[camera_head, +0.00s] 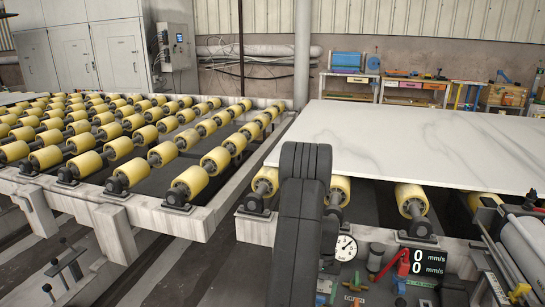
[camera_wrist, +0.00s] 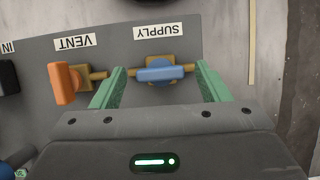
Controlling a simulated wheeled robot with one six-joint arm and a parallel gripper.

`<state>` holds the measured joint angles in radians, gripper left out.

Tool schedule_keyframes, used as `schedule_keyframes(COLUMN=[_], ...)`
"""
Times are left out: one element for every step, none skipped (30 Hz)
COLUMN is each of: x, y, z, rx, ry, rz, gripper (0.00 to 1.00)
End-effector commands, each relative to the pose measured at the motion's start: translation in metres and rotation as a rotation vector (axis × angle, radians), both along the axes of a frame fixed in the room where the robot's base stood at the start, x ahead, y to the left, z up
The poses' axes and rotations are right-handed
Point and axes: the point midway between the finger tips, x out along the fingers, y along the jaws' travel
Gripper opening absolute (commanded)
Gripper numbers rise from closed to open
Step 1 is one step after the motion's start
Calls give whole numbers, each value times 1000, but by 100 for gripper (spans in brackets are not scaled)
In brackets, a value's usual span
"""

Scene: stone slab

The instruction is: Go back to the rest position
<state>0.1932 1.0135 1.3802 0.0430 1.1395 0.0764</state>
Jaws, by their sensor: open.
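In the wrist view my gripper (camera_wrist: 163,82) is open, with its two green fingers spread apart. A blue valve handle (camera_wrist: 160,73) under an upside-down SUPPLY label (camera_wrist: 157,31) lies between the fingers, with a gap on each side. I cannot tell how far above or around the handle the fingertips are. To the left is an orange valve handle (camera_wrist: 64,84) under an upside-down VENT label (camera_wrist: 75,42). In the head view my dark arm stands upright in front of the slab, and my gripper cannot be made out clearly there.
A white stone slab (camera_head: 420,140) lies on yellow rollers (camera_head: 411,197) at the right. A roller conveyor (camera_head: 120,215) fills the left. A round gauge (camera_head: 346,247) and a display (camera_head: 425,262) reading 0 mm/s stand beside my arm. Workbenches (camera_head: 412,85) stand along the back wall.

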Motion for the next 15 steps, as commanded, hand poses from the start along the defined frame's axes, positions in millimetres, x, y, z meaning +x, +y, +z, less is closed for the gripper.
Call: schedule_keyframes(x=[0, -1, 0, 0, 0, 0, 0, 0, 0, 0, 0, 0, 1, 1, 3], y=[0, 0, 0, 0, 0, 0, 0, 0, 0, 0, 0, 0, 0, 0, -1], z=[-1, -2, -2, -1, -1, -1, -1, -1, -1, -1, -1, 0, 1, 3, 6], rx=[0, 0, 0, 0, 0, 0, 0, 0, 0, 0, 0, 0, 0, 0, 0], ry=[0, 0, -1, -1, -1, -1, -1, -1, -1, -1, -1, -1, -1, -1, -2], rz=[0, 0, 2, 3, 3, 3, 3, 3, 3, 3, 3, 3, 2, 2, 1], gripper=[69, 69, 69, 69, 69, 69, 69, 69, 69, 69, 69, 69, 69, 69, 69])
